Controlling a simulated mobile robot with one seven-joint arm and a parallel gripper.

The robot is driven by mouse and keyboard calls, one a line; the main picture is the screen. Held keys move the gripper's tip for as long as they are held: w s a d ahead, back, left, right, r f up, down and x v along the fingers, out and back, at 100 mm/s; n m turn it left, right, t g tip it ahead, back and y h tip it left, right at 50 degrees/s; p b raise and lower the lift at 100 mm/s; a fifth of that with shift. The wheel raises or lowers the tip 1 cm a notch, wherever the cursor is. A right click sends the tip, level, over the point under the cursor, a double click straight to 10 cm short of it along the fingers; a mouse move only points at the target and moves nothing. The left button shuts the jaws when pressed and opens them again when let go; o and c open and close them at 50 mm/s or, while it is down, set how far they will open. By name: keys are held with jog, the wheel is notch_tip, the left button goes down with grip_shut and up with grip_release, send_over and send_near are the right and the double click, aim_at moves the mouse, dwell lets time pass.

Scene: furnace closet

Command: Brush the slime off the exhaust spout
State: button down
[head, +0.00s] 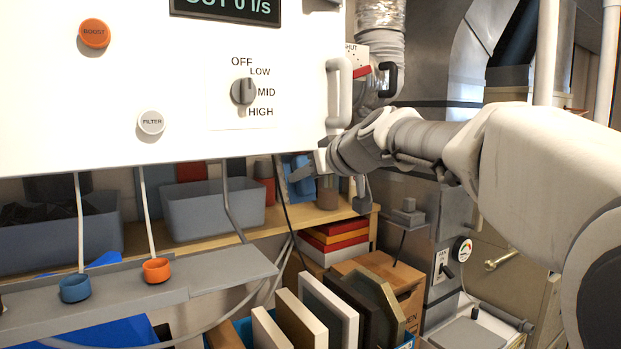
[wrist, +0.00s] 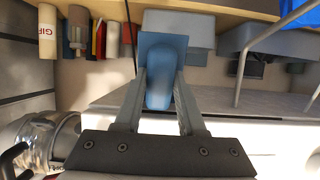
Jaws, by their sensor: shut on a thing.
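My gripper (head: 312,168) is below the right lower corner of the white panel, pointing left and away from the metal ducts. In the wrist view its two fingers (wrist: 159,82) are shut on a blue thing (wrist: 160,62) with a rounded body and a flat, squarish far end. I cannot tell for sure that it is a brush; no bristles show. A shiny metal duct (head: 381,18) is at the upper right of the panel; a shiny pipe also shows in the wrist view (wrist: 62,138). I cannot tell which part is the exhaust spout. No slime can be made out.
A wooden shelf (head: 345,212) with a grey bin (head: 212,210) is behind and below. Boards (head: 330,308) stand in a crate below.

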jog(key=shift+w+d, duration=0.3)
jog(key=shift+d, duration=0.2)
jog(key=shift+s+a, duration=0.1)
jog(key=shift+s+a+b, duration=0.3)
jog(key=shift+s+a, duration=0.3)
jog(key=shift+a, duration=0.25)
jog(key=shift+w+d+b, duration=0.25)
jog(key=shift+w+d, duration=0.05)
jog(key=shift+d, duration=0.2)
jog(key=shift+w+d+b, duration=0.2)
jog(key=shift+w+d, duration=0.1)
jog(key=shift+d, duration=0.2)
jog(key=shift+s+a, duration=0.1)
